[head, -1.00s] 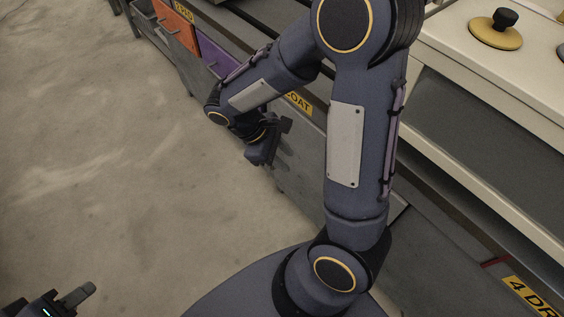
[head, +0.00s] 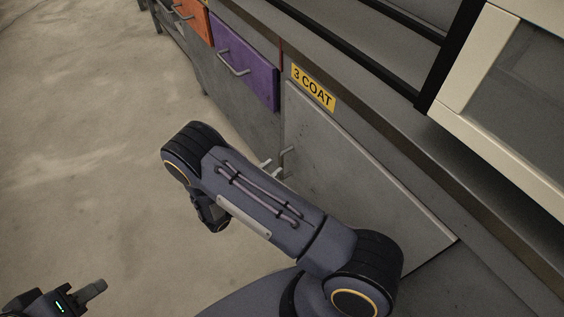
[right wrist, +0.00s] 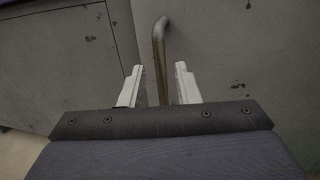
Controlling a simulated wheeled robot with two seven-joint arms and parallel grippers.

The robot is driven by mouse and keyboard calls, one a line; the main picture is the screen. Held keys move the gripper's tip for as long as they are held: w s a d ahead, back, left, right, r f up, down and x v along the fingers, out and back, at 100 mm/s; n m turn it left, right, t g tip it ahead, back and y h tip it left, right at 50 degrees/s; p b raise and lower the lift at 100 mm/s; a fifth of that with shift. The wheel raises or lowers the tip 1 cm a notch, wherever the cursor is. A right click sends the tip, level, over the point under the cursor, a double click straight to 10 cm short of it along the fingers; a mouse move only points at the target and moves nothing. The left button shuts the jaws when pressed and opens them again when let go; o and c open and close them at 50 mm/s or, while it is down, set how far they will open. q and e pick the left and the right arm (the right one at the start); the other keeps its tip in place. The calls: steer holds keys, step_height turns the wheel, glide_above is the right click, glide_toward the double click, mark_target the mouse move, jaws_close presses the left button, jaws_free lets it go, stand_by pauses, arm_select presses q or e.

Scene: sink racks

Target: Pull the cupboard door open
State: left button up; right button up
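The grey cupboard door (head: 350,190) is below the yellow "3 COAT" label (head: 313,87) and looks shut. Its metal bar handle (head: 287,160) is near the door's left edge, and the handle also shows in the right wrist view (right wrist: 159,45). My right gripper (head: 270,170) is at the handle. In the right wrist view my right gripper (right wrist: 160,88) has its two pale fingers apart, with the bar between them and a gap on each side. My arm hides part of the door. My left gripper (head: 95,290) is at the lower left, away from the cupboard; its opening is unclear.
A purple drawer (head: 240,65) and an orange drawer (head: 190,17) with bar handles are further along the front. A grey worktop edge (head: 390,115) runs above the door. A cream-framed unit (head: 490,130) stands at the right. The concrete floor (head: 80,140) at left is clear.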

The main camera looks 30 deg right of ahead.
mark_target(280, 163)
steer(key=shift+b+x, duration=0.3)
steer(key=shift+x, duration=2.1)
steer(key=shift+c, duration=0.2)
jaws_close()
